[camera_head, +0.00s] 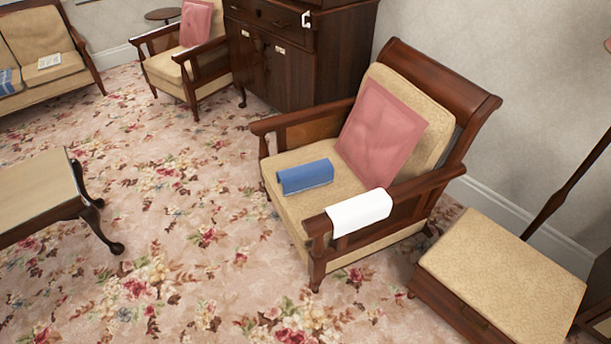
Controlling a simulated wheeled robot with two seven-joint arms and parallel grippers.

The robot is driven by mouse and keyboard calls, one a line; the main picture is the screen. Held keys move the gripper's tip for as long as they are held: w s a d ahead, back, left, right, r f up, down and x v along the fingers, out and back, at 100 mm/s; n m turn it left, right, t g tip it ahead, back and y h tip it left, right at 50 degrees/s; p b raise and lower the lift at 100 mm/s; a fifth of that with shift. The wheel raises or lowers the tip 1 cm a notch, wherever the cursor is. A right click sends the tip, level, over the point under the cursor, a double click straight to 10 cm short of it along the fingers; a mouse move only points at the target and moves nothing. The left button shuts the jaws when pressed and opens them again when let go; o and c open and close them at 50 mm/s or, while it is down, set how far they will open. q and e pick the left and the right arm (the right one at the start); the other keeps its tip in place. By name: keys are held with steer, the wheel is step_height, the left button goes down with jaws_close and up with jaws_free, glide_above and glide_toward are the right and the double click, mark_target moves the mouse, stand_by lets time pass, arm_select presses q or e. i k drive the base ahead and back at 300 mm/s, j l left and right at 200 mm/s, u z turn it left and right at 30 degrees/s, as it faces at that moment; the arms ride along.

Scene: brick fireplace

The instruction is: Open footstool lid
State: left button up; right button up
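The footstool (503,276) stands at the lower right, to the right of the near armchair. It has a tan padded top and a dark wooden body. Its top lies flat and looks closed, and its lower part runs out of the frame. No gripper or arm of mine shows in this view.
A wooden armchair (403,192) with a pink cushion (381,131), a blue book-like item (305,177) and a white cloth (358,212) stands left of the footstool. A coffee table (35,194) is at the left. Dark cabinet (285,62) behind. Flowered carpet (190,260) is open between them.

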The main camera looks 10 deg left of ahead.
mark_target(517, 292)
steer(key=l+z, duration=0.15)
steer(key=z, duration=1.3)
steer(key=k+l, duration=0.05)
